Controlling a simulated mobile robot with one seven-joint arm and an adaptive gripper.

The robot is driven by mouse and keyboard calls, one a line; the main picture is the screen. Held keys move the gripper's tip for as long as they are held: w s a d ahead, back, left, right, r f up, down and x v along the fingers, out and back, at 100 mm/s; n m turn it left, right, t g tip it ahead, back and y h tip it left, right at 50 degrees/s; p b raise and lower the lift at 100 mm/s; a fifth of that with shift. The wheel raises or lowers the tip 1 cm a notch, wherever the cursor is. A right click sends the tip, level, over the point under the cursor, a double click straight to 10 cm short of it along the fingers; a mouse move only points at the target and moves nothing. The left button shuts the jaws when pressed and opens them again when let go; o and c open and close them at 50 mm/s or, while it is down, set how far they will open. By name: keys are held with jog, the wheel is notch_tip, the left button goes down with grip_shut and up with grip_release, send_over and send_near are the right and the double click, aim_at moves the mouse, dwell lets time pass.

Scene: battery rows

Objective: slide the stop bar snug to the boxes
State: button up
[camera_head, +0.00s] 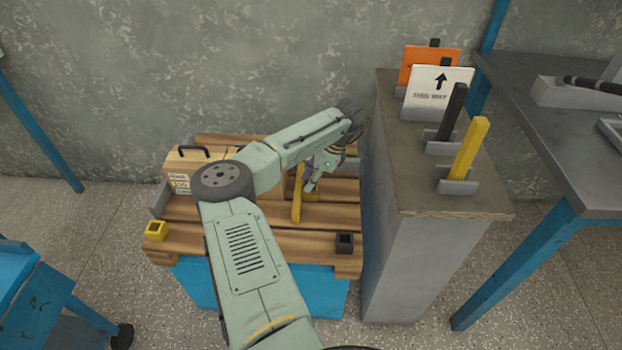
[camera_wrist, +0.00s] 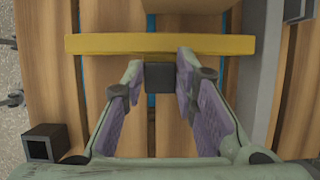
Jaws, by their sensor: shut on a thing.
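The stop bar is a yellow bar (camera_head: 296,207) lying on the wooden pallet (camera_head: 250,215), to the right of the boxes. In the wrist view the yellow bar (camera_wrist: 110,43) runs across the picture, with a dark block (camera_wrist: 160,78) at its middle on my side. My gripper (camera_wrist: 158,60) is shut on this dark block; in the head view my gripper (camera_head: 309,187) is at the bar's right side. A cardboard box (camera_head: 180,160) with a dark handle stands at the pallet's left; my arm hides much of the boxes. A box edge (camera_wrist: 190,6) shows beyond the bar, with a narrow strip of pallet between.
A yellow socket (camera_head: 156,230) and a dark socket (camera_head: 344,242) sit at the pallet's front corners. A grey rail (camera_wrist: 262,80) runs along the wrist view's right. A tall grey stand (camera_head: 410,255) holding signs and bars rises close right of the pallet.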

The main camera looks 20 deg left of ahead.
aim_at(300, 186)
grip_shut()
jog(key=a, duration=0.1)
jog(key=s+a+p, duration=0.1)
jog(key=a, duration=0.1)
jog(key=o, duration=0.9)
grip_release()
jog(key=v, duration=1.2)
jog(key=shift+d, duration=0.1)
jog(key=shift+w, duration=0.1)
